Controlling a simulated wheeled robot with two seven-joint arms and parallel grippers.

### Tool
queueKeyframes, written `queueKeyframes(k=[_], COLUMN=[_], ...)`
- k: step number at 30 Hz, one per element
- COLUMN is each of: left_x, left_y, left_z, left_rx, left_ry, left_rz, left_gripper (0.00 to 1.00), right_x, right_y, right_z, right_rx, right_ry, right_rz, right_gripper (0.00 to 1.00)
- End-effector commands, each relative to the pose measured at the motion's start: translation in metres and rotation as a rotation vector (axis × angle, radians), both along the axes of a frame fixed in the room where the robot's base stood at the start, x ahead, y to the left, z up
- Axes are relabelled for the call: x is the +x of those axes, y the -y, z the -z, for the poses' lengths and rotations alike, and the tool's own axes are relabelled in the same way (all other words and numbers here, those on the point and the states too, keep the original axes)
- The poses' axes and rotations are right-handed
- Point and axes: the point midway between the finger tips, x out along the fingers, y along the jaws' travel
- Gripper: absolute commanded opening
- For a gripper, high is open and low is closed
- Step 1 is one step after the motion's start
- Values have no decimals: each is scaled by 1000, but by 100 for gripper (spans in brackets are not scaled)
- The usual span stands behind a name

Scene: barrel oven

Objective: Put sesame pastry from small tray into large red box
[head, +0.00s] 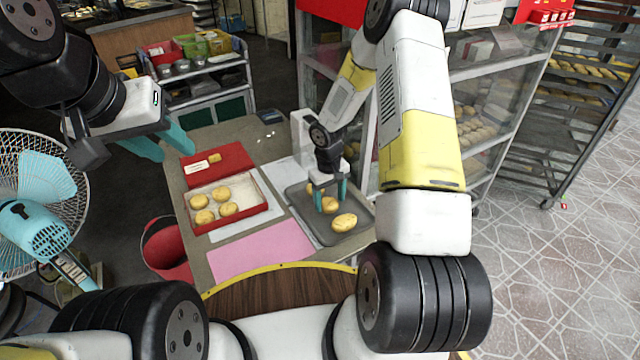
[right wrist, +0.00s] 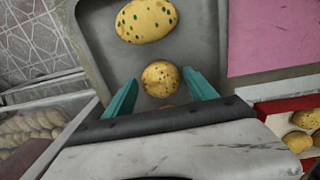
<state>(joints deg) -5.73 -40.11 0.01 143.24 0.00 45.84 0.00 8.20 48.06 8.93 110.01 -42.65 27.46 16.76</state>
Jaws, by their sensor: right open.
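The small grey tray (head: 302,211) lies at the right of the table and holds golden pastries. A round pastry with small dark specks (right wrist: 161,78) is between the fingertips of my right gripper (right wrist: 160,90) in the right wrist view; contact is not visible. A larger oval pastry with green specks (right wrist: 145,20) lies beyond it, and another is mostly hidden behind the gripper body. In the head view my right gripper (head: 331,194) is open, low over the tray. The large red box (head: 232,225) stands open at left with several pastries inside. My left gripper (head: 164,143) is open and empty, left of the box.
A pink sheet (head: 260,250) lies in front of the box and tray. A white device (head: 303,135) stands behind the tray. A glass cabinet (head: 485,115) is close at the right. A fan (head: 35,200) and red bucket (head: 168,248) are at the left.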

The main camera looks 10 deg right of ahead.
Motion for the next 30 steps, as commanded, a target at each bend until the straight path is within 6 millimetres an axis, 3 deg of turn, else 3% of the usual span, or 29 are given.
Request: queueKeyframes(k=[3,11,19,30], left_x=[0,0,0,0], left_y=[0,0,0,0], left_z=[0,0,0,0], left_rx=[0,0,0,0], left_ry=[0,0,0,0], left_rz=[0,0,0,0], left_gripper=[36,36,36,36], right_x=[0,0,0,1], right_y=[0,0,0,0], right_z=[11,13,13,7], right_rx=[0,0,0,0], right_ry=[1,1,1,3], right_rz=[-2,-1,-1,-2], right_gripper=[65,65,13,13])
